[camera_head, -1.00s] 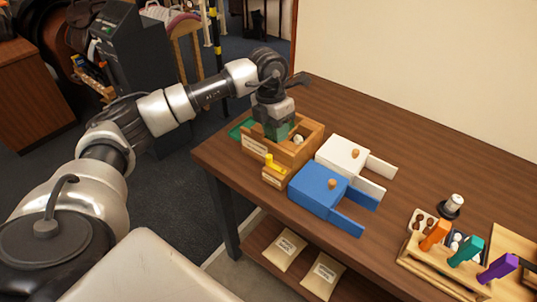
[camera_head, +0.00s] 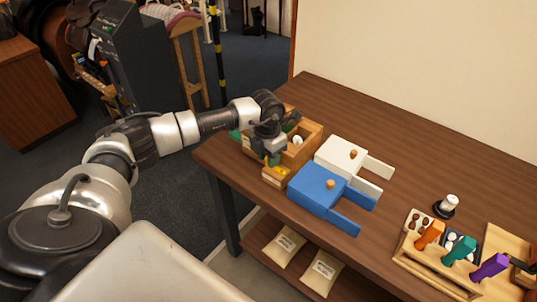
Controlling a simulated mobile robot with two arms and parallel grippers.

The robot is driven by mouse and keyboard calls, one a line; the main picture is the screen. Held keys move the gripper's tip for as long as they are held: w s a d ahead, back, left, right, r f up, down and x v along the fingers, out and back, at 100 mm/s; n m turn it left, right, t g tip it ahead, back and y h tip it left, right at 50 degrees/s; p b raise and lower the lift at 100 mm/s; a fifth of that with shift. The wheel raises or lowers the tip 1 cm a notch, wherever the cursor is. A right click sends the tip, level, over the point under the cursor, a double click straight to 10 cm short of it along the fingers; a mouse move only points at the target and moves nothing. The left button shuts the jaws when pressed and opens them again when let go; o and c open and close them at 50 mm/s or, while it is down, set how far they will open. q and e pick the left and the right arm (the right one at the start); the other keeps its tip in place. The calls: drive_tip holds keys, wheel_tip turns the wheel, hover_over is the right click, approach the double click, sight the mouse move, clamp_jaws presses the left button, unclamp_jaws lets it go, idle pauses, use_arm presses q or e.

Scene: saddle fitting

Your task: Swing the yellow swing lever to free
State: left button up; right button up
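The yellow swing lever (camera_head: 273,160) is at the front of the wooden box (camera_head: 311,133) near the table's left end. My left gripper (camera_head: 270,155) points down at the lever from above and partly hides it. I cannot tell whether the fingers touch the lever or how far apart they are. A small wooden block with a pale label (camera_head: 274,178) sits below the lever at the box's front. My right gripper is not in view.
A blue box (camera_head: 313,190) and a white box (camera_head: 339,155) stand just right of the wooden box. A rack with orange, teal (camera_head: 459,251) and purple handles stands at front right. The table's back middle is clear.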

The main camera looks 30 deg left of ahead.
use_arm(q)
clamp_jaws()
drive_tip(key=s+n, duration=0.1)
drive_tip(key=n, duration=0.2)
drive_tip(key=shift+s, duration=0.2)
drive_tip(key=n, duration=0.1)
drive_tip(key=s+n, duration=0.1)
drive_tip(key=n, duration=0.1)
drive_tip(key=shift+d, duration=0.25)
drive_tip(key=n, duration=0.1)
drive_tip(key=s+n, duration=0.1)
drive_tip(key=n, duration=0.1)
drive_tip(key=shift+s+d+p, duration=0.1)
drive_tip(key=shift+d+p, duration=0.2)
drive_tip(key=shift+d, duration=0.1)
drive_tip(key=shift+s+d+n, duration=0.15)
drive_tip(key=shift+d+n, duration=0.05)
drive_tip(key=shift+n, duration=0.5)
drive_tip(key=shift+s+d+n, duration=0.15)
drive_tip(key=shift+d+n, duration=0.05)
drive_tip(key=shift+n, duration=0.5)
